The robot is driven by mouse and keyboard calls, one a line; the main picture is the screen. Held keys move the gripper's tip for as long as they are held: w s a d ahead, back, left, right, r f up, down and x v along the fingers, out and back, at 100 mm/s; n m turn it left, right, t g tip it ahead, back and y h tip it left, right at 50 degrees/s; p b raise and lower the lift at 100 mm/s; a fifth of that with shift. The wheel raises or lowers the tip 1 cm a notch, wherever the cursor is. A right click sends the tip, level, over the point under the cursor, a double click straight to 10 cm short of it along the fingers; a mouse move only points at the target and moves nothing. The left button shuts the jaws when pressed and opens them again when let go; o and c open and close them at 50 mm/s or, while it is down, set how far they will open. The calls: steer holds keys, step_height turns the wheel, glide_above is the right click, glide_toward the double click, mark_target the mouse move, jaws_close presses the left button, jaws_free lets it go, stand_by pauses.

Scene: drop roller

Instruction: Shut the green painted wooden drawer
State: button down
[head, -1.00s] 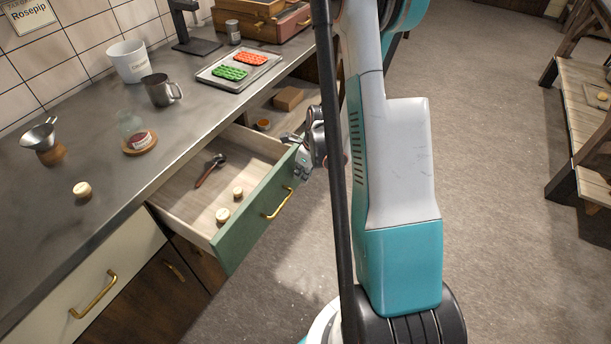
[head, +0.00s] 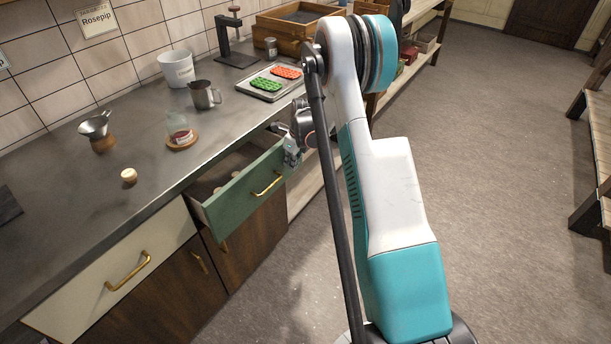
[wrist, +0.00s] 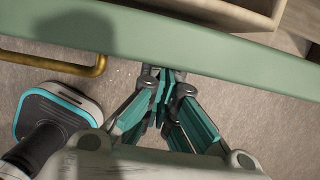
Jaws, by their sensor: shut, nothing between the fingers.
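The green drawer (head: 240,200) with a brass handle (head: 268,184) stands partly open under the counter, its front out past the cabinet face. In the wrist view its green front edge (wrist: 230,57) crosses the upper part, with the brass handle (wrist: 60,63) to the left. My gripper (head: 290,155) is at the far right end of the drawer front. In the wrist view my gripper (wrist: 162,78) is shut and empty, its fingertips at the outer side of the green front, seemingly touching it. The drawer's contents are mostly shaded in the head view.
A cream drawer (head: 120,265) with a brass handle is shut to the left. The counter (head: 150,205) holds a jar (head: 180,130), a metal jug (head: 204,95), a white bucket (head: 176,68) and a tray (head: 245,88) above the drawer.

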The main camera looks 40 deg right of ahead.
steer(key=w+a, duration=0.1)
steer(key=w, duration=0.2)
steer(key=w+a, duration=0.1)
steer(key=w, duration=0.2)
steer(key=w+a, duration=0.1)
steer(key=w, duration=0.2)
steer(key=shift+w+a, duration=0.2)
steer(key=shift+w, duration=0.1)
steer(key=shift+r, duration=0.1)
